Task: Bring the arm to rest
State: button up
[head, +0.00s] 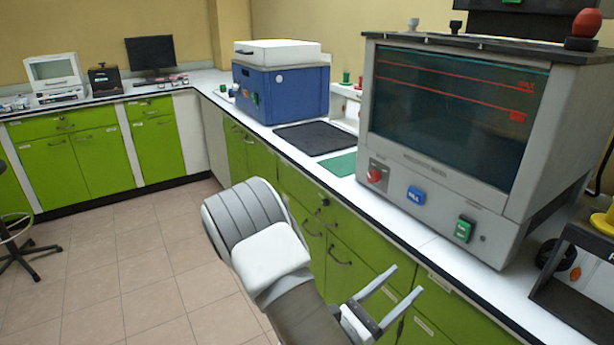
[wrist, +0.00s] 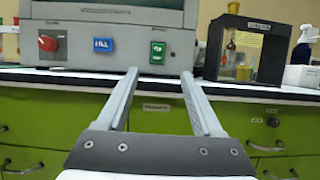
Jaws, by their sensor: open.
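My gripper (head: 396,297) is in front of the green cabinets, low at the right of centre in the head view. Its two fingers are spread apart with nothing between them. In the wrist view, my gripper (wrist: 159,88) points toward the counter edge and the front of a grey machine. The fingertips overlap the counter edge in that picture; I cannot tell the exact gap. My arm is bent in front of the cabinets in the head view.
A grey machine (head: 440,190) with a dark window stands on the white counter (head: 345,190). A blue box (head: 300,95), a black mat (head: 315,138) and a green mat (head: 340,164) lie farther along. A black stand (wrist: 246,50) is at right.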

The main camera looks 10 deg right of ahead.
jog(key=s+d+r+m+g+y, duration=0.2)
jog(key=s+m+g+y, duration=0.1)
jog(key=s+m+g, duration=0.25)
jog(key=s+d+r+m+g+y, duration=0.1)
jog(key=s+r+m+g+y, duration=0.15)
jog(key=s+m+g, duration=0.35)
jog(key=s+a+m+y, duration=0.45)
jog(key=m+y, duration=0.25)
jog(key=y, duration=0.2)
jog(key=w+a+r+m+t+y, duration=0.35)
jog(key=a+r+t+y, duration=0.35)
jog(key=a+r+t, duration=0.25)
notch_tip(320, 180, up, 15)
jog(key=p, duration=1.5)
jog(key=shift+s+a+f+g, duration=0.2)
jog(key=shift+a+g, duration=0.1)
jog(key=shift+g, duration=0.1)
jog(key=shift+h, duration=0.25)
